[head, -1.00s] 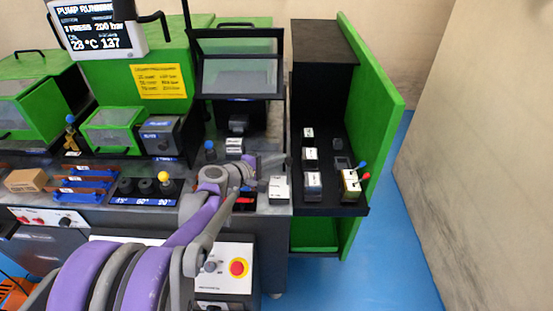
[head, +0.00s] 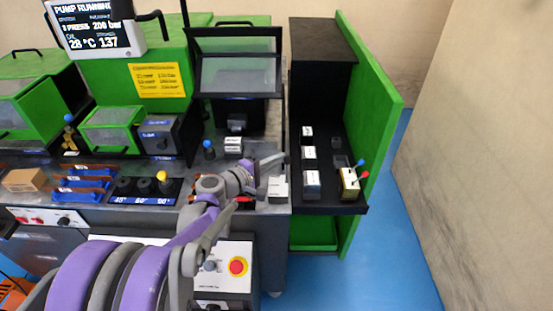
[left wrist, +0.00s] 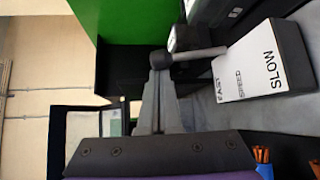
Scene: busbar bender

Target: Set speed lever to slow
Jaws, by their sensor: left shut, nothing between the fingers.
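The speed lever (left wrist: 200,54) shows in the left wrist view as a grey rod with a round dark knob at its left end. Its labelled block (left wrist: 262,65) has a white face reading FAST, SPEED and SLOW, with FAST at the left end and SLOW at the right. My left gripper (left wrist: 159,74) is shut and empty, its fingertips just below the knob, touching or very close. In the head view my left gripper (head: 276,162) is above a white-faced block (head: 278,188) at the bench's right end. The lever cannot be made out there. My right gripper is out of view.
A blue-knobbed lever (head: 208,146) stands left of my gripper, beside white-labelled blocks (head: 233,145). A black shelf with a two-lever block (head: 350,183) lies right. A red button (head: 237,266) is below.

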